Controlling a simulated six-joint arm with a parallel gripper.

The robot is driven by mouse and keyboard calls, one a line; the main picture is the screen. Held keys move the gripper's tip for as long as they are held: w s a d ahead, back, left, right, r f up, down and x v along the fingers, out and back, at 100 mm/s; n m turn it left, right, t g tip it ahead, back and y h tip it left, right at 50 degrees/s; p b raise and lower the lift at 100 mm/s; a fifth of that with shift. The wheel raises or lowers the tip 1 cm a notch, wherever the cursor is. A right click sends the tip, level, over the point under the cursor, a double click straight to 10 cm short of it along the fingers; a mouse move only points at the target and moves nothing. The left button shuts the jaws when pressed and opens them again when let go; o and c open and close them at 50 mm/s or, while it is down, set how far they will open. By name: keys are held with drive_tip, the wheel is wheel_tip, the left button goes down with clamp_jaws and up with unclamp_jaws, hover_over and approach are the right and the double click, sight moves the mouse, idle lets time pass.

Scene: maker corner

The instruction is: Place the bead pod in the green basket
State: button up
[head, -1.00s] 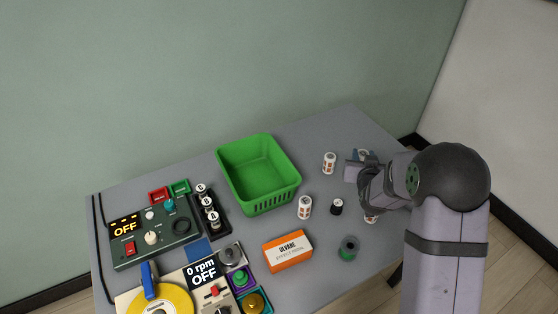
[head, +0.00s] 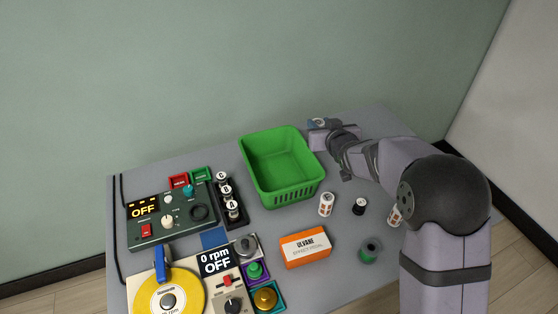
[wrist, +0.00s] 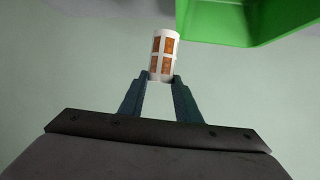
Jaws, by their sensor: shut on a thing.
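My gripper (wrist: 161,82) is shut on a white pod with orange windows, the bead pod (wrist: 162,52); the pod stands upright between the fingertips in the wrist view. In the head view my gripper (head: 319,127) is up beyond the back right corner of the green basket (head: 290,193), and the pod is mostly hidden there. The basket is open and looks empty. Part of the basket (wrist: 238,22) also shows at the upper right of the wrist view, apart from the pod.
A similar white-and-orange pod (head: 326,204), a black pod (head: 360,206) and another pod (head: 394,217) by my arm stand on the grey table. A green spool (head: 370,250) and an orange box (head: 304,247) are nearer. Control panels (head: 172,222) and a yellow disc (head: 168,300) fill the left.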

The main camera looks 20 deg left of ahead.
drive_tip(key=s+a+n+g+y+b, duration=0.2)
drive_tip(key=s+a+n, duration=0.15)
drive_tip(key=a, duration=0.85)
hover_over(278, 175)
wheel_tip(278, 175, down, 4)
drive_tip(key=shift+m, duration=0.45)
drive_tip(key=shift+s+f+p, duration=0.1)
drive_tip(key=shift+f+p, duration=0.75)
drive_tip(key=shift+f, duration=4.6)
drive_tip(key=shift+f, duration=0.15)
drive_tip(key=shift+f+b, duration=0.1)
drive_tip(key=shift+b, duration=0.2)
drive_tip(key=o, duration=1.1)
drive_tip(key=shift+r+p, duration=0.25)
drive_tip(key=shift+p, duration=0.05)
drive_tip(key=shift+b+v, duration=0.9)
drive_tip(key=shift+v, duration=5.05)
